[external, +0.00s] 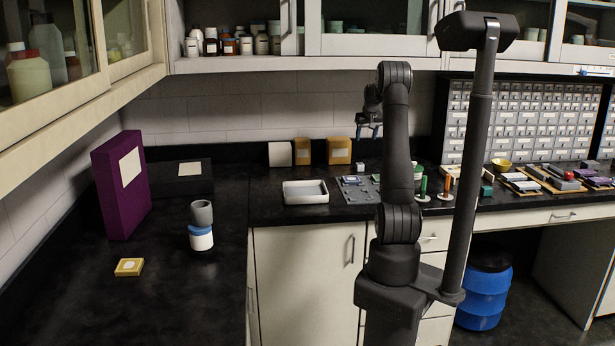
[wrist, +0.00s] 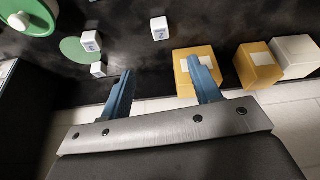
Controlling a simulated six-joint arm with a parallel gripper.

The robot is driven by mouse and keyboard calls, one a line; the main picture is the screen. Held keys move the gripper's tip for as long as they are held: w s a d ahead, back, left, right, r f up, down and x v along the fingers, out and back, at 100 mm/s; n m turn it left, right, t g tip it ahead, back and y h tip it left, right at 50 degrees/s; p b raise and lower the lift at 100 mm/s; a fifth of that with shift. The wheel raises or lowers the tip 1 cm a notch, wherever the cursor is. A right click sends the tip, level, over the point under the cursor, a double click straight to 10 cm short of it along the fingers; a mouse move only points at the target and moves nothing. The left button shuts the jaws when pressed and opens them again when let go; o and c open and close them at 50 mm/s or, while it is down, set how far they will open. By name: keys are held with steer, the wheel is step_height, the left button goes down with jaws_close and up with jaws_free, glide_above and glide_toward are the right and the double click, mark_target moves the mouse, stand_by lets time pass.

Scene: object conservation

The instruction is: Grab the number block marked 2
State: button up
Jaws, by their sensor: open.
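In the wrist view, three small white blocks lie on the dark counter beyond my fingers. One block (wrist: 160,28) stands alone, with a dark mark that looks like a 2, though it is small. Another marked block (wrist: 90,41) sits by a green disc; its mark is not clearly legible. A third block (wrist: 98,69) is close to my left finger, its mark unreadable. My gripper (wrist: 158,66) is open and empty, with two blue fingers apart. In the external view my gripper (external: 369,131) hangs above the back counter; a small white block (external: 360,168) shows below it.
Two tan boxes (wrist: 195,68) (wrist: 257,64) and a white box (wrist: 296,55) stand by the wall, the nearest tan one close to my right finger. A green round object (wrist: 28,14) lies at upper left. A white tray (external: 305,197) and grey plate (external: 355,196) are on the counter.

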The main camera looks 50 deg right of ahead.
glide_toward(360, 164)
steer(key=shift+m, duration=0.3)
steer(key=x, duration=1)
steer(key=shift+d, duration=0.1)
steer(key=shift+c, duration=0.5)
steer(key=c, duration=0.9)
